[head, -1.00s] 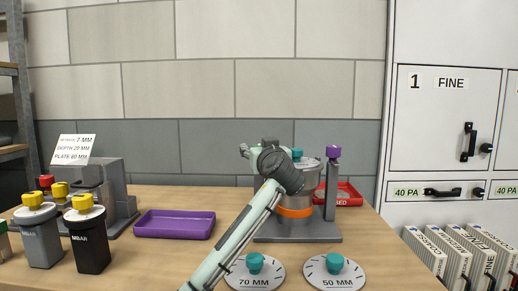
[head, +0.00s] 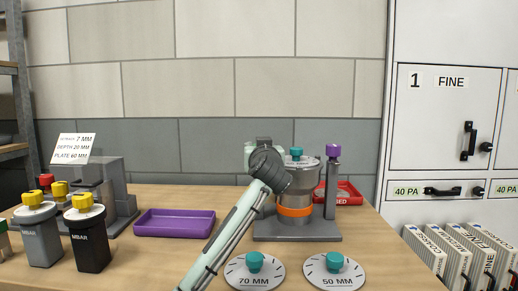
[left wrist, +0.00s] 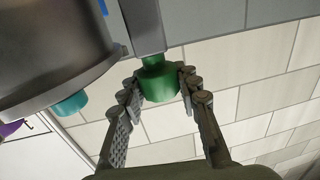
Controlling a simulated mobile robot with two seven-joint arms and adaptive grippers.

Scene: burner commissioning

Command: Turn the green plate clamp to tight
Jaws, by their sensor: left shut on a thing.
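The green plate clamp (left wrist: 158,74) is a round green knob on a grey post, seen in the left wrist view. My left gripper (left wrist: 160,92) is shut on it, with a finger on each side. In the head view my left arm's wrist is in front of the device's left side and hides the clamp. The device has a metal pot (head: 310,176) with an orange ring (head: 294,211) on a grey base (head: 325,231). My right gripper is in neither view.
A teal knob (head: 296,152) tops the pot, and a purple knob (head: 333,149) tops the right post. A red tray (head: 350,192) lies behind. Discs marked 70 MM (head: 253,273) and 50 MM (head: 334,273) lie in front. A purple tray (head: 174,224) sits left.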

